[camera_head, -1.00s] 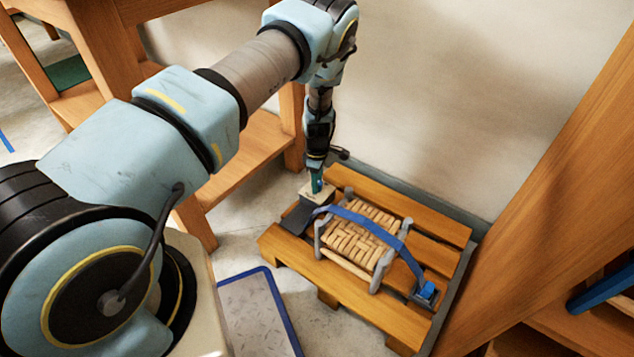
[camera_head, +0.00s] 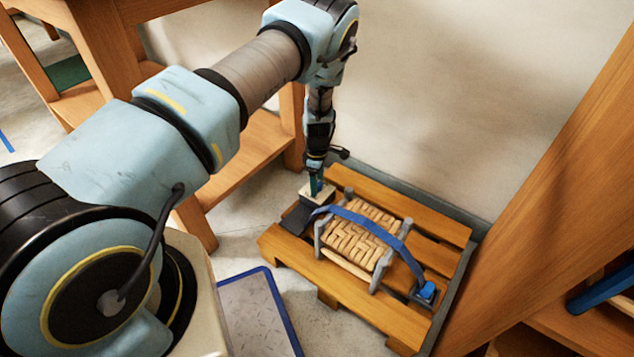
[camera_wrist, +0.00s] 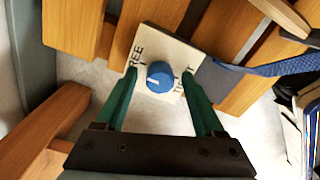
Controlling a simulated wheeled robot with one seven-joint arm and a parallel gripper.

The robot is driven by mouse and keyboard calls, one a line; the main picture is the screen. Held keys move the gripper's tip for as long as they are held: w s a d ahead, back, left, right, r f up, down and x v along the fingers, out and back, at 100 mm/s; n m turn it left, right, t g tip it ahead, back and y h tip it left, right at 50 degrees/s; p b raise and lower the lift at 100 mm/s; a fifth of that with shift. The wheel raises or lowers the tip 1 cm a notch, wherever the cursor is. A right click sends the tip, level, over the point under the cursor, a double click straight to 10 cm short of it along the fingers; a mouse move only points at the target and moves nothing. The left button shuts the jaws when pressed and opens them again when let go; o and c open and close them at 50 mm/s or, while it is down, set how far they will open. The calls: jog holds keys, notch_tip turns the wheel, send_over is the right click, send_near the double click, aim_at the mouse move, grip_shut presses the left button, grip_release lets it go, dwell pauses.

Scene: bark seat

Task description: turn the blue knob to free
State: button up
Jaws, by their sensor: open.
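The blue knob (camera_wrist: 160,76) sits on a pale plate (camera_wrist: 147,45) in the wrist view. The plate has the word FREE at its left edge and partly hidden lettering at its right edge. A white mark on the knob points left. My gripper (camera_wrist: 159,73) is open, with one green finger on each side of the knob. I cannot tell whether the fingers touch it. In the head view, my gripper (camera_head: 316,184) points down at the plate (camera_head: 322,196), and the knob is hidden there.
A woven seat (camera_head: 355,240) lies on a wooden pallet (camera_head: 450,226), with a blue strap (camera_head: 385,233) across it to a buckle (camera_head: 427,291) at the right. A wooden bench (camera_head: 245,150) stands left, a wall (camera_head: 450,100) behind. A blue-edged panel (camera_head: 255,312) lies in front.

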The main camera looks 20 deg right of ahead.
notch_tip(320, 180, up, 11)
jog(key=p, duration=0.2)
jog(key=shift+p, duration=0.4)
jog(key=shift+f, duration=0.1)
